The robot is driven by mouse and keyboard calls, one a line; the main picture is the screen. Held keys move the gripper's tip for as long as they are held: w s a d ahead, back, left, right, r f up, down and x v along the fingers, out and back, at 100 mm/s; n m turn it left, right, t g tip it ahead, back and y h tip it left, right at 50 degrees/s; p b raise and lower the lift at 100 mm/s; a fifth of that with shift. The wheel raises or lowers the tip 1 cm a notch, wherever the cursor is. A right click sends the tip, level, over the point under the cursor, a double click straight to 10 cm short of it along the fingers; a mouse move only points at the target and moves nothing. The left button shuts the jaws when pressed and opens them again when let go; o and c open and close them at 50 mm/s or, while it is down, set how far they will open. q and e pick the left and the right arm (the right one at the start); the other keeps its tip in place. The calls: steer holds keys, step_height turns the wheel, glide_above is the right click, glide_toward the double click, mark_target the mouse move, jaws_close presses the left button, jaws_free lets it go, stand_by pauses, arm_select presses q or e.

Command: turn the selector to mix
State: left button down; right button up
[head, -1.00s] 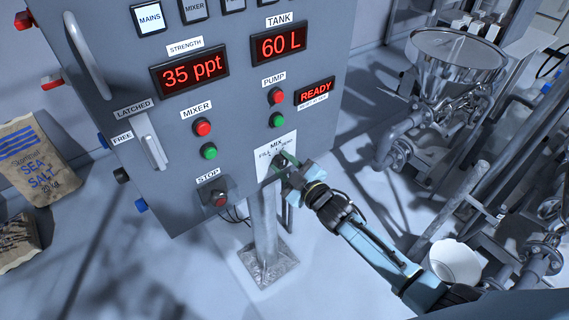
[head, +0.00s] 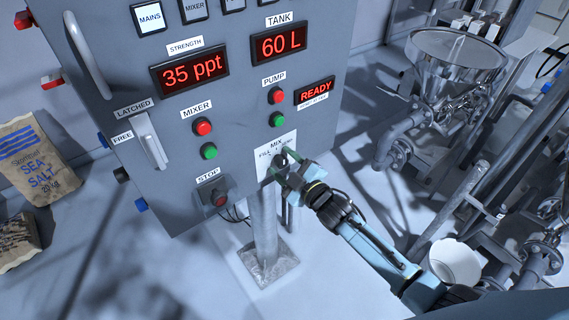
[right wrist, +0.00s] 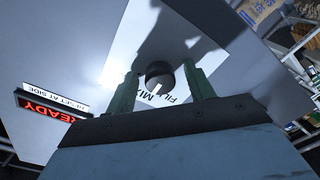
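The selector plate (head: 263,165) is a white label marked MIX and FILL, low on the right of the grey cabinet front. Its round black knob (right wrist: 160,74) shows in the right wrist view, with a short white pointer mark on the side toward the lettering. Which word the pointer is on I cannot tell for certain. My right gripper (head: 286,166) is at the plate and covers part of it in the head view. In the right wrist view its two green fingers stand either side of the knob, with a gap visible on each side. My left gripper is not in view.
The red STOP button (head: 220,198) sits left of the plate. The pump buttons (head: 277,107) and READY display (head: 315,92) are above. A metal post (head: 263,225) stands below the cabinet. A steel hopper (head: 455,65) with pipes is at the right.

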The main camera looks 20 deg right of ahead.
steer(key=v, duration=1.3)
steer(key=shift+s, duration=0.2)
steer(key=s+d+f+m+g+h+b, duration=0.15)
steer(key=s+f, duration=0.25)
steer(key=f, duration=0.6)
steer(key=s+d+f+m+g+h, duration=0.2)
steer(key=s+f+m+g, duration=0.1)
steer(key=f, duration=0.6)
steer(key=s+d+f+m+g+h+b, duration=0.1)
steer(key=s+d+f+m+g, duration=0.2)
steer(key=f, duration=0.7)
steer(key=s+f+m+g+b, duration=0.1)
steer(key=s+f+g, duration=0.1)
steer(key=s+f, duration=0.3)
steer(key=s+a+f+m+g+h+b, duration=0.1)
steer(key=s+f+g, duration=0.2)
steer(key=s, duration=1.1)
steer(key=s+f+m+g+h, duration=0.1)
steer(key=s+f+g, duration=0.2)
steer(key=s+f, duration=0.6)
steer(key=shift+s+a+f+b, duration=0.2)
steer(key=shift+a+f+b, duration=0.1)
steer(key=shift+b, duration=0.1)
